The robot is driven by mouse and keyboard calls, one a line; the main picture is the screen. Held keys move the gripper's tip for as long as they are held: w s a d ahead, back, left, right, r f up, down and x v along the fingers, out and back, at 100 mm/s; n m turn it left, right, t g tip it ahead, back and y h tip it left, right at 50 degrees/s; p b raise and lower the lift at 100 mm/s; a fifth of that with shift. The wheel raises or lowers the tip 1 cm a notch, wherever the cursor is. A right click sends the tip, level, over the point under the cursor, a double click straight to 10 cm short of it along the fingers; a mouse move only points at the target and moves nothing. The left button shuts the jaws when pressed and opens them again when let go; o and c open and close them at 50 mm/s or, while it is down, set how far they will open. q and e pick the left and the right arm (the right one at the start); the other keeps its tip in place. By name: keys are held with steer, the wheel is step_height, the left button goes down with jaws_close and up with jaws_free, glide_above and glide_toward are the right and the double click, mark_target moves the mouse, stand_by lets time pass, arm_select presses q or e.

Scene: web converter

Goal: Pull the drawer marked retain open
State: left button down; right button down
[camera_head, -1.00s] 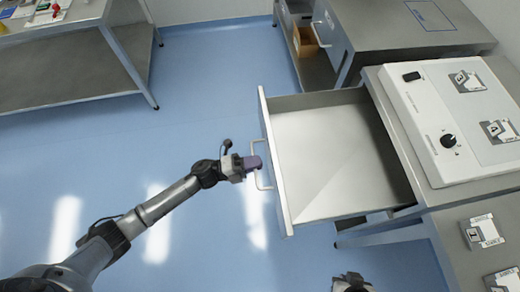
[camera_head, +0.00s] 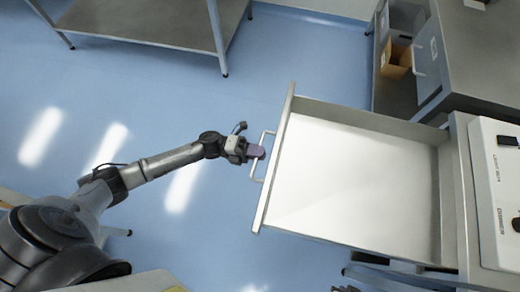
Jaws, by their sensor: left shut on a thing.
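The drawer (camera_head: 365,178) stands far out of its cabinet at the right, and its inside looks bare and light. Its front panel (camera_head: 275,160) faces left, seen from above, so no label on it can be read. A bar handle (camera_head: 259,168) sticks out from the front. My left gripper (camera_head: 256,152) is shut on this handle near its middle. Of my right gripper (camera_head: 345,289), only a small dark part shows at the bottom edge; its fingers are cut off.
The cabinet carries a white panel with controls (camera_head: 497,185) at the right. A grey bench (camera_head: 480,55) with an open bay holding a cardboard box (camera_head: 394,60) stands at the upper right. A steel table (camera_head: 160,22) is at the top left.

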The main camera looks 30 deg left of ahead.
arm_select(q)
steer(key=c, duration=1.2)
jaws_free()
steer(key=shift+v, duration=6.95)
steer(key=shift+w, duration=0.1)
